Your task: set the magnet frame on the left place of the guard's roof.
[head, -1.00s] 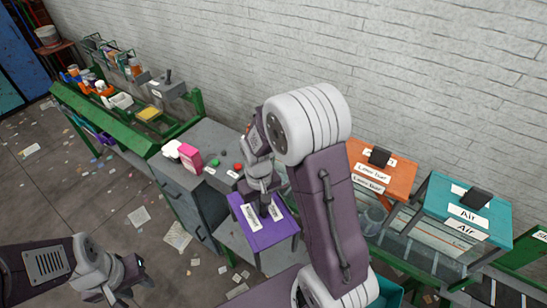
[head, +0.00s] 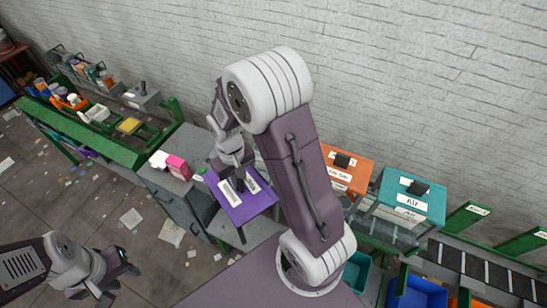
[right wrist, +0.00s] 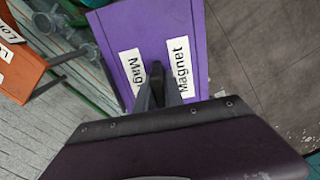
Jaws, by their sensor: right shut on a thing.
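The magnet frame (head: 238,211) is a purple panel with two white labels and legs below. My right gripper (head: 240,185) is shut on the dark handle at its middle and holds it upright beside the grey cabinet. In the right wrist view the purple frame (right wrist: 192,30) shows its "Magnet" labels, with the fingers (right wrist: 157,75) on the handle. The guard (head: 380,226) seems to be the clear-panelled structure by the orange and teal frames. Its roof's left place cannot be made out, partly behind my right arm. My left gripper (head: 115,280) is open and empty at lower left.
An orange frame (head: 353,158) and a teal "Air" frame (head: 388,190) stand right of my right arm. A green bench lies at left. Blue bins (head: 418,294) and a belt (head: 470,262) are at right.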

